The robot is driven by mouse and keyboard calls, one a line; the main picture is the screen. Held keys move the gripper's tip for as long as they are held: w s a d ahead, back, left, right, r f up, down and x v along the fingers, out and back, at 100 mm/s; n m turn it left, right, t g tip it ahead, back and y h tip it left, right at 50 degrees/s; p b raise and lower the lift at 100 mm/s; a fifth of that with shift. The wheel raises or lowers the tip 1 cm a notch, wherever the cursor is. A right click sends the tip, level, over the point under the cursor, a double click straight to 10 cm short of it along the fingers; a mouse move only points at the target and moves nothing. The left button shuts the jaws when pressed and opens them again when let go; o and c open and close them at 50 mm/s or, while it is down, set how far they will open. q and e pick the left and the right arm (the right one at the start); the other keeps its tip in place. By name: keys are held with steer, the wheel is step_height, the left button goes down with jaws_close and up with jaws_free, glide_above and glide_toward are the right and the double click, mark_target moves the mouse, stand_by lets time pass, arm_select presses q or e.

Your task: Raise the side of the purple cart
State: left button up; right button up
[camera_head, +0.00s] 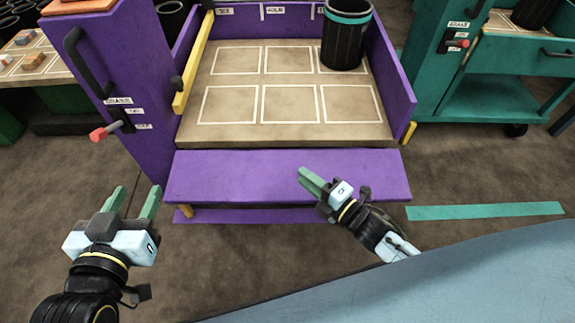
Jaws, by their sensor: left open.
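The purple cart (139,75) stands ahead with a tan deck marked in white squares. Its front side panel (235,176) is folded down, lying below the deck's front edge. My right gripper (311,180) is over the front of this panel, right of its middle; its green fingers look close together, and I cannot tell whether they touch the panel. My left gripper (135,201) is open and empty, left of the panel and apart from it. A yellow bar (191,75) runs along the deck's left side. A red-tipped lever (103,133) sticks out from the left post.
A black bin with a teal band (343,42) stands at the deck's back right. A teal cart (490,100) is at the right. A table with small blocks (30,52) is at the left. A light blue surface (430,285) fills the lower right.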

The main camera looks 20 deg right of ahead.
steer(key=b, duration=0.2)
glide_above(290, 183)
steer(key=shift+f, duration=0.15)
arm_select(q)
step_height(290, 183, up, 9)
steer(key=d+t+h, duration=0.1)
steer(key=t+h, duration=0.1)
steer(key=t, duration=0.3)
steer(key=shift+d+t, duration=0.35)
steer(key=shift+t, duration=0.05)
arm_select(e)
steer(key=shift+w+a, duration=0.25)
steer(key=shift+w, duration=0.15)
arm_select(q)
steer(key=shift+w+f, duration=0.1)
arm_select(e)
jaws_close()
